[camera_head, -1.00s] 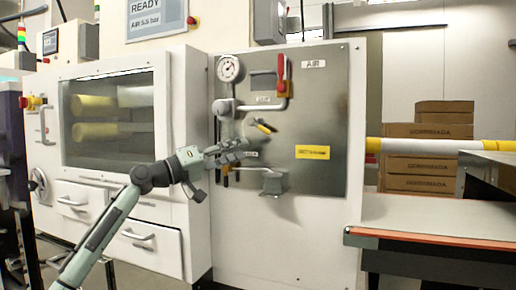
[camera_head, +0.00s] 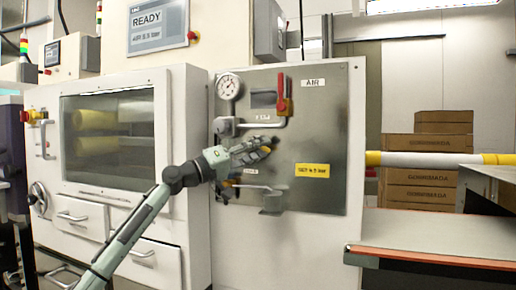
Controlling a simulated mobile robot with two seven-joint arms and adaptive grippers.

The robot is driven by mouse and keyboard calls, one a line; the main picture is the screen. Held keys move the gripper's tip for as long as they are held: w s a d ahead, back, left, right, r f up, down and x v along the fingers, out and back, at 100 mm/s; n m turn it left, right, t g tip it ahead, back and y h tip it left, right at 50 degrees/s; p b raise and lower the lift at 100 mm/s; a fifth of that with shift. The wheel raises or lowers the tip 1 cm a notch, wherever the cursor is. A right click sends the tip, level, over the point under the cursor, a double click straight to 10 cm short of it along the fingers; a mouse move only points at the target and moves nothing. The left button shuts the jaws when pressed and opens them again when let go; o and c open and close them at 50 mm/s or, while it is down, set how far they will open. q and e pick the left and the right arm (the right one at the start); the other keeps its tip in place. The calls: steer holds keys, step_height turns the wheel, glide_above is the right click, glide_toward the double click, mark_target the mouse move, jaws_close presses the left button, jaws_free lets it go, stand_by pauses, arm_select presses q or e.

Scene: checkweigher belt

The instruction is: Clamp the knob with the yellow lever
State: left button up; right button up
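The gripper covers the rest of the lever and the spot where a knob could be, so I cannot make out the knob. The gripper's fingers point right and overlap the lever in the picture. I cannot tell whether they touch it or how far they are closed. My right gripper is not in view.
The panel also has a gauge (camera_head: 228,87), a red lever (camera_head: 282,92), a yellow "SET 5.5 bar" label (camera_head: 312,170) and a grey bracket (camera_head: 272,203) below the gripper. A display (camera_head: 158,25) reads READY. A belt table (camera_head: 430,235) stands at right, with cardboard boxes (camera_head: 420,180) behind.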

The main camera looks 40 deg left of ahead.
arm_select(q)
jaws_close()
steer(key=shift+a+m, duration=0.1)
steer(key=shift+m, duration=0.2)
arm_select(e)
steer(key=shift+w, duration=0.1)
arm_select(q)
steer(key=shift+s+a+f+m+g+y+p, duration=0.15)
steer(key=shift+a+m+g+y+p, duration=0.4)
steer(key=shift+m+g+p, duration=0.75)
steer(key=shift+s+a+f+m+g+y+p, duration=0.15)
steer(key=shift+a+m+g+y+p, duration=0.4)
steer(key=shift+m+g+p, duration=0.7)
steer(key=shift+s+a+f+m+g+y+p, duration=0.15)
steer(key=shift+a+m+g+y+p, duration=0.45)
steer(key=shift+m, duration=1.05)
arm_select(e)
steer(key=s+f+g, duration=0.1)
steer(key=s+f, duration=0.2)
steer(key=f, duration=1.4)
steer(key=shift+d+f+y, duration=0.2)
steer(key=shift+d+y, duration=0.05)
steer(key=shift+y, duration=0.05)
arm_select(q)
steer(key=shift+d, duration=0.15)
